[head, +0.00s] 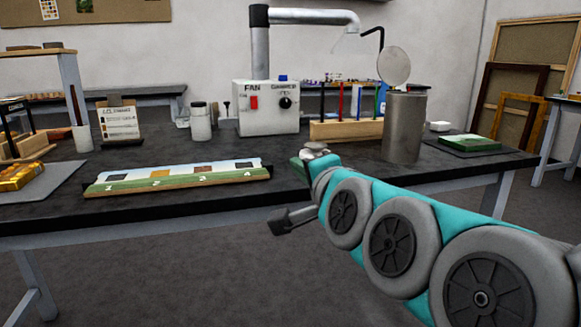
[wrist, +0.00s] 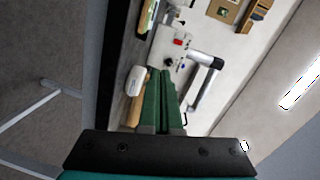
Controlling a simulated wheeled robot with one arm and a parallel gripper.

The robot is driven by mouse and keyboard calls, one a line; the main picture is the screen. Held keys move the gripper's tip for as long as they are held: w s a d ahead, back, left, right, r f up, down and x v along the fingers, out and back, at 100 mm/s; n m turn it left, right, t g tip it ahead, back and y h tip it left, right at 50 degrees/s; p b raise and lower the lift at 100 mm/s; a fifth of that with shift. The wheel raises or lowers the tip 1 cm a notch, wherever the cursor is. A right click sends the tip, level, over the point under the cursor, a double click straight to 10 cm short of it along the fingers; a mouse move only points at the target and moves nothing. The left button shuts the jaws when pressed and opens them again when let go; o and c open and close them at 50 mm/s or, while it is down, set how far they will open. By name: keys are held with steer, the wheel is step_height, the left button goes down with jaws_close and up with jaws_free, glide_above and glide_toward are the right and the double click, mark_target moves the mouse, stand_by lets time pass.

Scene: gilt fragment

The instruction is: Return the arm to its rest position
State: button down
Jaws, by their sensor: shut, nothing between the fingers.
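My arm reaches in from the right of the head view, teal with grey round joints, its far end at the front edge of the dark table (head: 225,205). My gripper (wrist: 161,71) shows in the wrist view as two green fingers side by side, shut with nothing between them. In the head view the arm's end is small and partly hidden by its own links, so the fingertips are not clear there. A gilt fragment (head: 20,176) lies on a grey mat at the table's left.
A numbered painted strip (head: 178,176) lies near the table's front edge. A metal canister (head: 404,128) with a raised round lid, a wooden rack (head: 350,130) and a fan control box (head: 266,107) stand behind. A green block (head: 470,143) is at right. The floor in front is clear.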

steer(key=s+d+f+n+g+h, duration=0.1)
steer(key=s+d+f+n+g, duration=0.3)
steer(key=f, duration=0.7)
steer(key=s+d+f+n+g+h, duration=0.1)
steer(key=s+f+n+g+h, duration=0.15)
steer(key=s+f+g, duration=0.65)
steer(key=s+d+f+n+g+h, duration=0.1)
steer(key=s+d+f+n+g, duration=0.1)
steer(key=s+d+f, duration=0.2)
steer(key=s+d+f+n+g+h, duration=0.1)
steer(key=s+d+f+n+g, duration=0.1)
steer(key=s+f, duration=0.6)
steer(key=s+d+n, duration=0.1)
steer(key=s+d, duration=0.1)
steer(key=s, duration=0.2)
steer(key=shift+s+d+f+g, duration=0.15)
steer(key=shift+d+f+g, duration=0.05)
steer(key=shift+f+g, duration=0.15)
